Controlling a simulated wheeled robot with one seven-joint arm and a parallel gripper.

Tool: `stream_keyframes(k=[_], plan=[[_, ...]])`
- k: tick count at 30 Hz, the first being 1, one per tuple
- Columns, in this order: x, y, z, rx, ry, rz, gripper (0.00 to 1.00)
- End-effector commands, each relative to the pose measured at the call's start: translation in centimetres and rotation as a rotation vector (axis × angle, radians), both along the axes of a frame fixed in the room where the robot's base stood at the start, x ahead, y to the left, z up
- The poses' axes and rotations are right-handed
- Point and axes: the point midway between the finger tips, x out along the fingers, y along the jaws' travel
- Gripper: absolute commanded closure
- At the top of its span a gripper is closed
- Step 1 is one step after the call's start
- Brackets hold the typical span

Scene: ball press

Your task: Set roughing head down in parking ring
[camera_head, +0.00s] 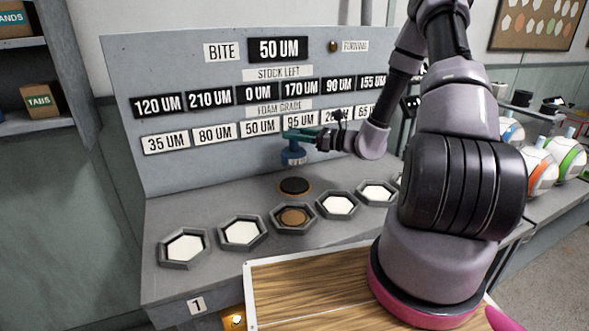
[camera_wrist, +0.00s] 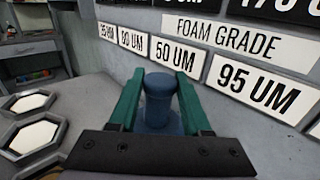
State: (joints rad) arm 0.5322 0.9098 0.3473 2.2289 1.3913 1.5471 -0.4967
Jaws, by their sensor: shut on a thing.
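My gripper (camera_head: 302,136) is shut on the roughing head (camera_head: 293,156), a blue piece with a knob-like grip and a pale label on its lower part. In the wrist view the blue head (camera_wrist: 158,100) sits between my green fingers (camera_wrist: 160,92). The head hangs upright above the grey bench. A dark round ring with a tan rim, which looks like the parking ring (camera_head: 295,186), lies on the bench below it, a little apart. The underside of the head is hidden.
A row of hexagonal trays lines the bench front. Several hold white pads (camera_head: 242,232); one holds a brown disc (camera_head: 293,217). The panel (camera_head: 150,80) with number plates rises behind. A wooden board (camera_head: 310,290) lies in front. Balls (camera_head: 568,158) stand at right.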

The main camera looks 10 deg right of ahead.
Motion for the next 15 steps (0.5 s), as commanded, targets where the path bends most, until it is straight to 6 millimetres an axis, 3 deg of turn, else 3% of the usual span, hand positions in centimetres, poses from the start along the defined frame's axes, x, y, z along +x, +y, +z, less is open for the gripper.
stream_keyframes(k=[3, 15], plan=[[0.0, 0.0, -1.9, 0.004, 0.002, -0.001, 1.00], [0.1, 0.0, -6.0, 0.003, 0.001, -0.002, 1.00]])
